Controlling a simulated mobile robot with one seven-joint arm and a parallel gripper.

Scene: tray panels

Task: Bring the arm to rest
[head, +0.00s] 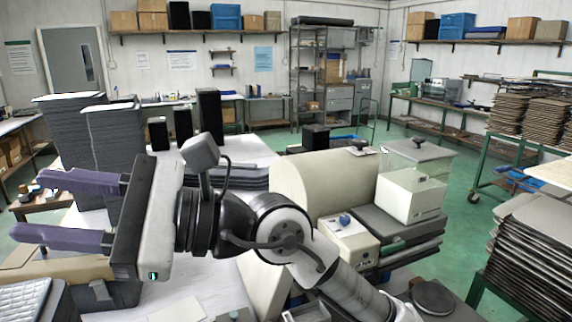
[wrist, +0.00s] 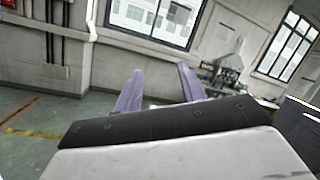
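My gripper (head: 70,211) is at the left of the head view, raised above the white table and pointing left. Its two purple fingers are spread wide apart with nothing between them. In the wrist view the fingers of my gripper (wrist: 158,88) also stand apart and empty, with a wall and windows beyond. My arm reaches from the lower right of the head view, bent at the elbow, and hides part of the table behind it.
Tall stacks of dark panels (head: 108,150) stand behind the gripper. A beige machine (head: 325,185) and a white box (head: 411,195) stand right of the arm. Stacked trays (head: 530,250) are at the right edge. Green floor (head: 470,180) is open between the benches.

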